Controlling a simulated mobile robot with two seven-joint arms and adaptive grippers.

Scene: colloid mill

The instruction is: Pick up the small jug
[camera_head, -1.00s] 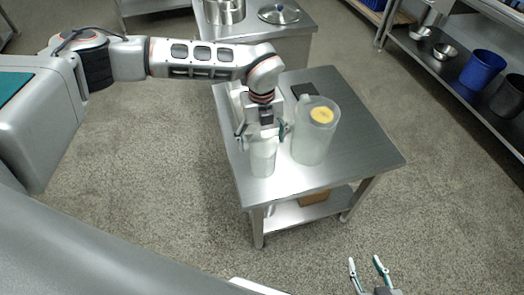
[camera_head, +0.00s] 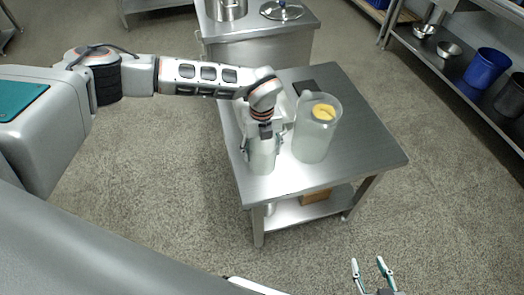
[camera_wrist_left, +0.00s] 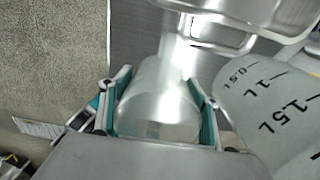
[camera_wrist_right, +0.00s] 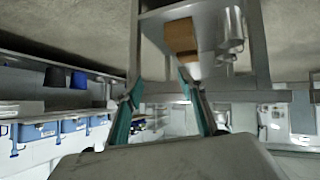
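The small jug (camera_head: 262,158), a clear, pale container, stands upright near the front left of the steel table (camera_head: 370,150). My left gripper (camera_head: 262,148) has come down over it from above, with a finger on either side. In the left wrist view the small jug (camera_wrist_left: 160,100) lies between the teal-padded fingers (camera_wrist_left: 159,100), which are spread wide; whether the pads touch it is unclear. My right gripper (camera_head: 370,270) is open and empty at the bottom of the head view, away from the table.
A larger clear jug (camera_head: 312,140) with a yellow piece at its top stands close to the right of the small jug; its volume marks (camera_wrist_left: 265,100) show in the left wrist view. A clear tray is behind the left gripper. The table's right side is clear.

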